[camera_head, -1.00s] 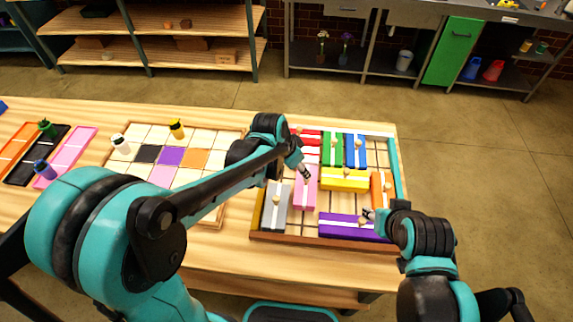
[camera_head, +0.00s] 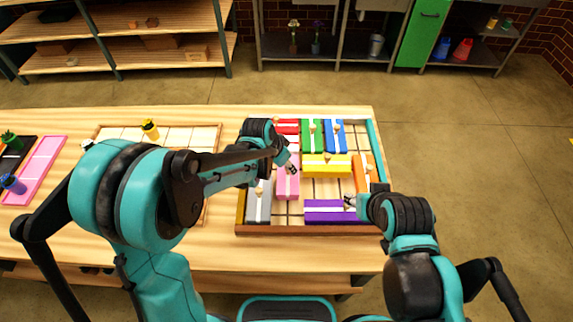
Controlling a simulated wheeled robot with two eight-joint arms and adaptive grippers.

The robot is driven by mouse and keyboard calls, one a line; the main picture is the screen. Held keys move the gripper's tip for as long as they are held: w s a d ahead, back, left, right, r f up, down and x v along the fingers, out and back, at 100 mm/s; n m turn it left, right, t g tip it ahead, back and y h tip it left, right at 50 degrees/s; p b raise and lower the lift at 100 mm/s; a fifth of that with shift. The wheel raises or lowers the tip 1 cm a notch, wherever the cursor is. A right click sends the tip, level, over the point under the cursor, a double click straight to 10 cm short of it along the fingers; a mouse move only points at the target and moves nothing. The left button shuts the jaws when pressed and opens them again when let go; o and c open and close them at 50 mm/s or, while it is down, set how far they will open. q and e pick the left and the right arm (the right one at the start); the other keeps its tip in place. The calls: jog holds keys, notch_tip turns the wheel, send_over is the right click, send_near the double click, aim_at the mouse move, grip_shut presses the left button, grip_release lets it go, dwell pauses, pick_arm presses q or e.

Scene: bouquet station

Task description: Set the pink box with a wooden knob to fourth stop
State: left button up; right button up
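The pink box (camera_head: 288,187) with a white stripe lies lengthwise in the left-middle part of the sliding-block tray (camera_head: 310,230). My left gripper (camera_head: 291,168) is over the far part of the pink box. The box's wooden knob is not clearly visible there, and I cannot tell whether the fingers touch it. My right gripper (camera_head: 350,202) is low beside the right part of the purple box (camera_head: 322,211), close to its knob. The fingers of both grippers are too small to show whether they are open or shut.
A grey box (camera_head: 258,206) is left of the pink box. Yellow (camera_head: 322,168), orange (camera_head: 360,174), red (camera_head: 287,127), green (camera_head: 311,138) and blue (camera_head: 334,138) boxes share the tray. Bare tray floor shows between the yellow and purple boxes. A tiled board lies partly behind my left arm.

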pick_arm(q)
grip_shut()
send_over(292, 194)
jog(key=s+a, duration=0.2)
jog(key=shift+w+d, duration=0.15)
jog(key=shift+f, duration=0.1)
jog(key=shift+o, duration=1.2)
grip_release()
jog(key=shift+o, duration=0.9)
jog(key=shift+s, duration=0.2)
